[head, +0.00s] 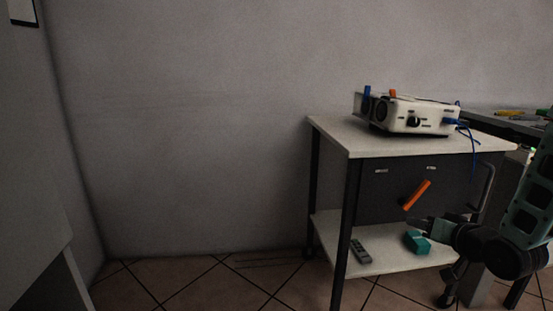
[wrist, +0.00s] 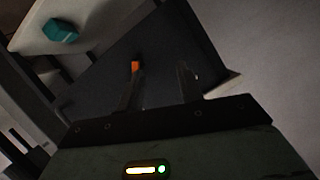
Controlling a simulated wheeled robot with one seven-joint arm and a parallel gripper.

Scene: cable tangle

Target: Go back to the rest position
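My gripper (head: 418,223) is at the right of the head view, in front of the dark panel of the trolley and below an orange bar (head: 417,195). In the wrist view the two dark fingers of my gripper (wrist: 160,78) stand apart with nothing visible between them. A small orange piece (wrist: 135,66) shows by the left fingertip; whether it touches the finger I cannot tell.
The trolley (head: 335,132) carries a white device (head: 405,118) with blue and orange plugs and a hanging blue cable (head: 473,140). Its lower shelf holds a grey remote (head: 361,250) and a teal box (head: 416,242). A bench (head: 500,122) stands behind right. Floor left is clear.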

